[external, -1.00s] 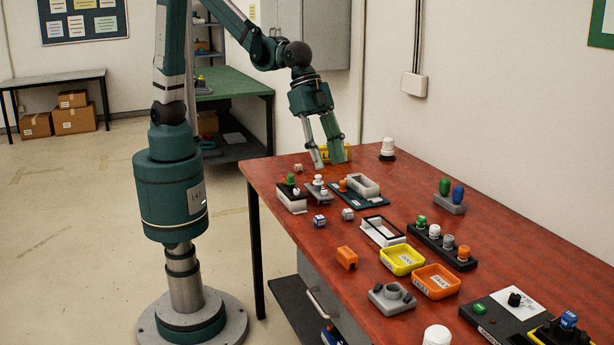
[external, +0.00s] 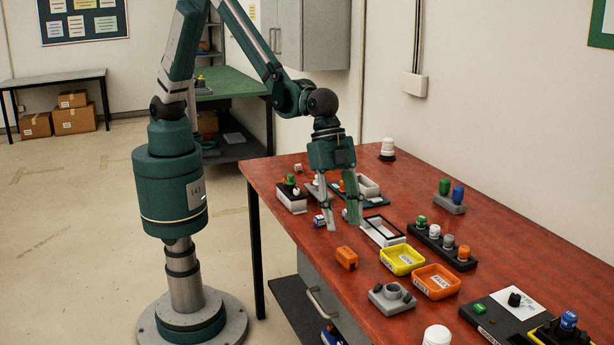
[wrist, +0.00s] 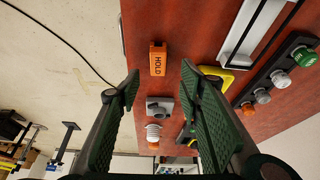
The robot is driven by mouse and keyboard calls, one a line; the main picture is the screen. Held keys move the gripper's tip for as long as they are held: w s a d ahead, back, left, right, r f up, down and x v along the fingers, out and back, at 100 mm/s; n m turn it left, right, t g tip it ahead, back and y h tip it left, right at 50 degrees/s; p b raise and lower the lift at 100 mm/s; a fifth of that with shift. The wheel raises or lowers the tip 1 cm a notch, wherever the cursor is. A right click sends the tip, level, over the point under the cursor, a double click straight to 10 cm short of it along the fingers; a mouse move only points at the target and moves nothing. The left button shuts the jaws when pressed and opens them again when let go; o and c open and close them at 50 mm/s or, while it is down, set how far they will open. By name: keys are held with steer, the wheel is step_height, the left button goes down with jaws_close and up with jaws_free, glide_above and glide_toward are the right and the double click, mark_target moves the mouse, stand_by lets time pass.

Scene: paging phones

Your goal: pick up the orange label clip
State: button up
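The orange label clip (external: 347,257) lies on the red-brown table near its front edge. In the wrist view the orange label clip (wrist: 158,59) shows the word HOLD and lies beyond the fingertips, roughly between their lines. My gripper (external: 342,228) is open and empty, above the table and a little behind the clip in the external view. Its two green fingers stand wide apart in the wrist view (wrist: 160,80). Nothing hides the clip.
A yellow tray (external: 402,272) and an orange tray (external: 436,294) stand to the right of the clip. A grey holder (external: 391,298) is in front. A white-black frame (external: 382,244) lies behind. Small dice and blocks sit near my fingers.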

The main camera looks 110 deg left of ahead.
mark_target(347, 251)
steer(key=shift+d+f, duration=0.1)
stand_by(0.3)
steer(key=shift+x, duration=1.3)
steer(key=shift+f, duration=0.15)
steer(key=shift+b+x, duration=0.3)
steer(key=shift+x, duration=2.15)
steer(key=shift+d, duration=0.15)
steer(key=c, duration=0.9)
